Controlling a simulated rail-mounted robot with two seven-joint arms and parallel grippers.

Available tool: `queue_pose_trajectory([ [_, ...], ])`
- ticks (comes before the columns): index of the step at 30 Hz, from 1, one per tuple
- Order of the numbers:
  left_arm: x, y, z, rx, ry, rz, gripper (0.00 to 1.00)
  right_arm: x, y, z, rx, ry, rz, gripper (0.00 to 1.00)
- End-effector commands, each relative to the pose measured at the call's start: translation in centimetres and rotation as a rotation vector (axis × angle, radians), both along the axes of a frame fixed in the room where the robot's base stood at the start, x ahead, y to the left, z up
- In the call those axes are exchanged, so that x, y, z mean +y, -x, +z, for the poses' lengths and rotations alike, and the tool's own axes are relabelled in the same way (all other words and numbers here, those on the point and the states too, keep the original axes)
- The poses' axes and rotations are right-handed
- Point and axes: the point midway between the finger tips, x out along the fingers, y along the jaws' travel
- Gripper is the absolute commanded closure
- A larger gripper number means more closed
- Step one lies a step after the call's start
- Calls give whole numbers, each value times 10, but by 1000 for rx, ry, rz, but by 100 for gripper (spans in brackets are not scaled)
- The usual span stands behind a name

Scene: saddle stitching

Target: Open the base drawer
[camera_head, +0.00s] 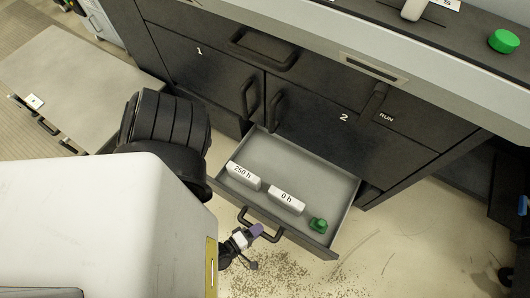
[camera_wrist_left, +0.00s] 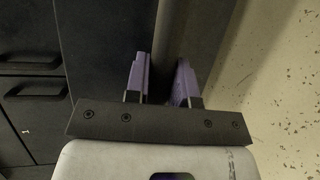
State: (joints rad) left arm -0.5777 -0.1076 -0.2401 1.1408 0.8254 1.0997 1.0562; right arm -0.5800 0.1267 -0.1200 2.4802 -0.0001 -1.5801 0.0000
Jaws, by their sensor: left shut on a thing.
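The base drawer (camera_head: 328,183) is pulled out from under the dark cabinet in the head view. Its inside is visible, with a white block marked "250 h" (camera_head: 243,176), a white block marked "0 h" (camera_head: 286,199) and a small green part (camera_head: 319,225). The dark drawer handle (camera_head: 272,236) is on its front. My left gripper (camera_head: 257,230) is at this handle with its purple fingers shut on it. In the left wrist view the purple fingers (camera_wrist_left: 160,80) point at the dark drawer front. The handle between them is hard to make out there. My right gripper is not in view.
Cabinet doors marked 1 (camera_head: 199,62) and 2 (camera_head: 340,125) are shut above the drawer. A grey-topped cabinet (camera_head: 75,75) stands at the left. A green knob (camera_head: 503,41) is on the top right. The speckled floor in front of the drawer is clear.

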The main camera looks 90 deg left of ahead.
Motion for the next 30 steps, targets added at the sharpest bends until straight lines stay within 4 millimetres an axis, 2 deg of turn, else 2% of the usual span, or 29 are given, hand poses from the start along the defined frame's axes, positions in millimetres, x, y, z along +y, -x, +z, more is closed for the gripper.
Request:
queue_pose_trajectory([
  [9, -1, -1, 2, -5, 0, -1, 100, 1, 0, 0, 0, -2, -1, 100],
  [10, -1, -1, 2, -5, 0, -1, 76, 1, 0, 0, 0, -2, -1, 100],
  [18, -1, 0, 1, -2, 0, -1, 52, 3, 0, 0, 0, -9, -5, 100],
  [26, -2, 2, 1, 0, 0, -1, 52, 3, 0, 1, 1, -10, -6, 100],
  [30, -9, 15, 5, 2, 1, 0, 52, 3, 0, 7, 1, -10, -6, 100],
])
